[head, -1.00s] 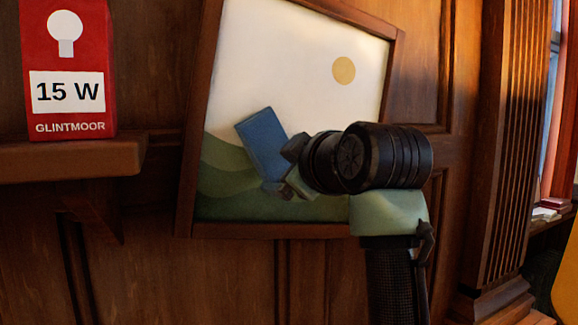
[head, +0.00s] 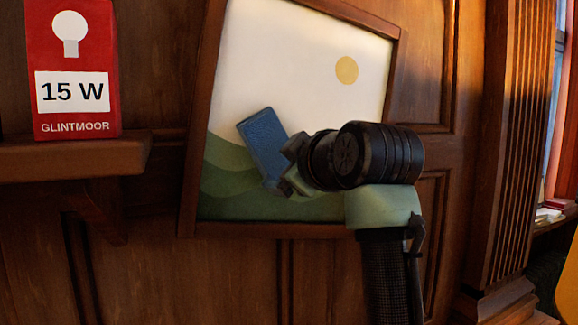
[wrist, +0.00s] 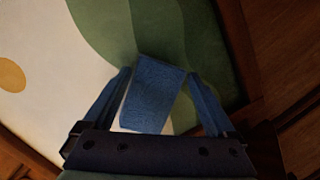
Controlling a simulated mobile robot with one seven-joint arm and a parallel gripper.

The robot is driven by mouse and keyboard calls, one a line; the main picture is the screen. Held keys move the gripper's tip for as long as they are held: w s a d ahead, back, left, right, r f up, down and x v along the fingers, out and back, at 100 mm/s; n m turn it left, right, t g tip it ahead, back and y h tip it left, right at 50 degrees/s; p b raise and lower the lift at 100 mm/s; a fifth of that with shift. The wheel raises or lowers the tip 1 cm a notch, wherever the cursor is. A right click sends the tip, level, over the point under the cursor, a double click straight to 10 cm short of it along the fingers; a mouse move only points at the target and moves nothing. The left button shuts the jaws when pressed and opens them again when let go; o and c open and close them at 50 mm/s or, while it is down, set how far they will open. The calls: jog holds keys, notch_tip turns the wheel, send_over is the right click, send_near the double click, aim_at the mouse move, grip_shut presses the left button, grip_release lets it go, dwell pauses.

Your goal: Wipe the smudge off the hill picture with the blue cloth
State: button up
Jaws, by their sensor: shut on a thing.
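The hill picture (head: 300,55) hangs tilted in a brown wooden frame on the panelled wall, with green hills, a pale sky and a yellow sun. The blue cloth (head: 263,140) is a flat folded rectangle in front of the left side of the hills and lower sky. My gripper (head: 284,183) is shut on its lower end. In the wrist view the cloth (wrist: 152,95) lies between my two fingers, over the line between hill and sky. I cannot tell whether it touches the picture. No smudge shows clearly; the cloth and my arm hide part of the picture.
A wooden shelf (head: 75,160) at the left holds a red 15 W bulb box (head: 72,70), close to the picture's left edge. A fluted wooden pillar (head: 510,140) and a window stand at the right.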

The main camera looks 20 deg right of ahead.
jog(key=shift+w, duration=0.3)
jog(key=shift+d+f, duration=0.55)
jog(key=shift+d, duration=3.2)
jog(key=shift+a+r+b, duration=0.2)
jog(key=shift+a+b, duration=0.05)
jog(key=shift+a, duration=1.05)
jog(key=shift+a+r+b, duration=0.2)
jog(key=shift+a+b, duration=0.1)
jog(key=shift+a, duration=0.95)
jog(key=shift+a+r+b, duration=0.2)
jog(key=shift+a+b, duration=0.05)
jog(key=shift+a, duration=1.05)
jog(key=s+b, duration=0.2)
jog(key=s, duration=0.4)
jog(key=shift+d+b, duration=0.2)
jog(key=shift+b, duration=0.2)
